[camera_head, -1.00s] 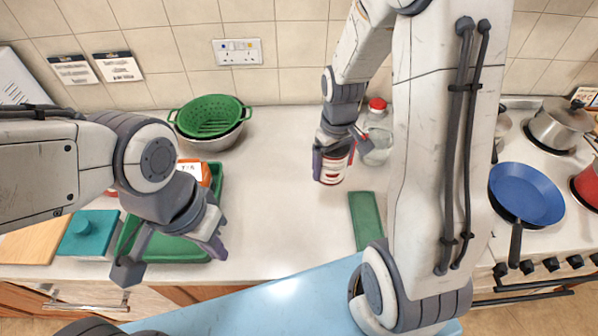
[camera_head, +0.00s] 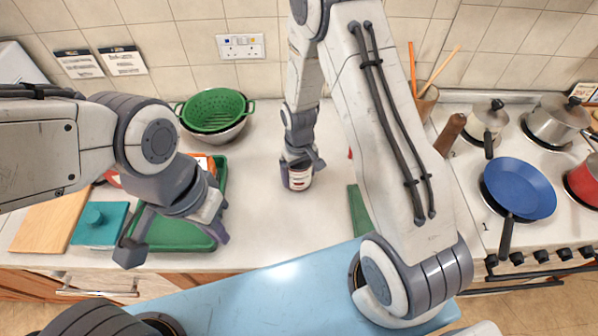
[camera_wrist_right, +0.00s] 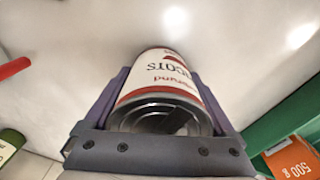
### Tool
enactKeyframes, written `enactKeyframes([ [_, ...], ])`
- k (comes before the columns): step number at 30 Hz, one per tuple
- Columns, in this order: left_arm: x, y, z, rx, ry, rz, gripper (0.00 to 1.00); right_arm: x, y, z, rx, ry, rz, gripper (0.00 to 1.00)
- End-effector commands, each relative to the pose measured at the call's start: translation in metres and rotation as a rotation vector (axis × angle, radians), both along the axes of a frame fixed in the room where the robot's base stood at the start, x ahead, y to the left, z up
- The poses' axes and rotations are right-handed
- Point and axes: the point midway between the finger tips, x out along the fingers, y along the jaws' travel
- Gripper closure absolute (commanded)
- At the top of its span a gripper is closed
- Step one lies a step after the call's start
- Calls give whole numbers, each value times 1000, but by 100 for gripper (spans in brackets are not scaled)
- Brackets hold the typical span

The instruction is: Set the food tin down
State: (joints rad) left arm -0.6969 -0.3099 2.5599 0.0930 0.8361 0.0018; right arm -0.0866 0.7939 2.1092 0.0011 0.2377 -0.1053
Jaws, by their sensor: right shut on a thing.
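The food tin (camera_head: 298,179) has a white and red label and stands upright at the middle of the counter in the head view. My right gripper (camera_head: 299,160) is shut on it from above and behind. In the right wrist view the tin (camera_wrist_right: 168,90) sits between both fingers of the gripper (camera_wrist_right: 165,100), its metal end facing the camera. Whether its base touches the counter I cannot tell. My left gripper (camera_head: 175,245) is open and empty, above the front of the green tray (camera_head: 168,232).
A green colander (camera_head: 213,110) in a metal bowl stands at the back left. A teal box (camera_head: 100,224) and wooden board (camera_head: 50,220) lie at far left. A green cloth (camera_head: 358,212) lies right of the tin. The hob holds a blue pan (camera_head: 520,188).

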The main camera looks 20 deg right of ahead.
Motion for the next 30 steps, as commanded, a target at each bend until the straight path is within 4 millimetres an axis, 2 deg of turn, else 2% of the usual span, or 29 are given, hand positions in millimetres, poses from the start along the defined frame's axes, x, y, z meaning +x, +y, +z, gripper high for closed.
enactKeyframes([
  [8,0,0,-4,0,0,0,100,0,0,-4,0,-1,0,100],
  [9,0,0,-4,0,0,0,100,0,0,-4,0,0,0,6],
  [10,0,0,-3,0,0,0,100,0,0,-3,0,0,0,0],
  [20,0,0,2,0,0,0,100,0,0,3,0,-1,0,0],
  [21,0,0,-2,0,0,0,100,1,0,4,1,-3,0,0],
  [26,0,0,-10,0,0,1,100,1,0,27,0,-7,0,0],
  [30,0,0,-17,0,0,1,100,2,0,56,1,-9,0,0],
])
